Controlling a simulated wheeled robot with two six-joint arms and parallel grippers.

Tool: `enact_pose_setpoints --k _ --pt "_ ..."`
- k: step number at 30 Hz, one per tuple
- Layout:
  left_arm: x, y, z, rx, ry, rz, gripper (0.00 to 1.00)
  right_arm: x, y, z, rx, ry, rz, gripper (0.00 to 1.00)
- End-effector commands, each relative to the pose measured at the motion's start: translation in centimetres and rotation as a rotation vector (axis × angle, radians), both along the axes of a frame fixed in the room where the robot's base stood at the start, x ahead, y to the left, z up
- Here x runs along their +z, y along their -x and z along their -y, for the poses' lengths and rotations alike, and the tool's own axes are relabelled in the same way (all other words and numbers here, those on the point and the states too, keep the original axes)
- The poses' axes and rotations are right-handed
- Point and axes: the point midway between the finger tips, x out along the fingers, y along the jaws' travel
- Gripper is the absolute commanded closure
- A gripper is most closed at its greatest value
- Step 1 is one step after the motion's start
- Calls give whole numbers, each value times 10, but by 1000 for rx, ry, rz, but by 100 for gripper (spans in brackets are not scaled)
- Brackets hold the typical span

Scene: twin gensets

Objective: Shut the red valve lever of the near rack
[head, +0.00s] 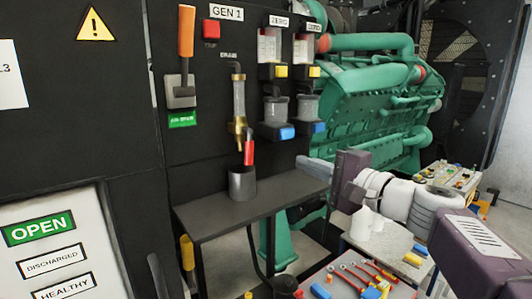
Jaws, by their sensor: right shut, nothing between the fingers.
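The near rack (215,65) is a black panel labelled GEN 1. Its red valve lever (249,153) sits low on the brass drain valve (238,128), under a clear sight tube (239,98). The lever points roughly straight down, in line with the pipe, above a dark cup (242,184). My right gripper (313,169) is shut and empty, to the right of the lever and apart from it, with its fingers pointing left. Nothing hides the lever. My left gripper is not in view.
A dark shelf (280,196) juts out below the valve and holds the cup. Filter bowls with blue taps (287,133) hang right of the valve. An orange-handled lever (186,32) is at upper left. White bottles (362,222) and tools stand at lower right.

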Motion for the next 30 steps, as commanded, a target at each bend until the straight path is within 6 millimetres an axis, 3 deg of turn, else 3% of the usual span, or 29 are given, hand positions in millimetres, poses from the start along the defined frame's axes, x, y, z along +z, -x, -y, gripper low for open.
enact_pose_setpoints --k 3,12,19,30 --pt "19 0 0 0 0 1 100 6 -19 -17 6 0 -5 100" --pt "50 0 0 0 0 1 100 5 -66 -59 5 2 -3 100" --pt "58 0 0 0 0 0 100 5 -50 -85 3 1 0 100" --pt "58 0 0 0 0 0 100 3 -48 -89 0 1 0 100"
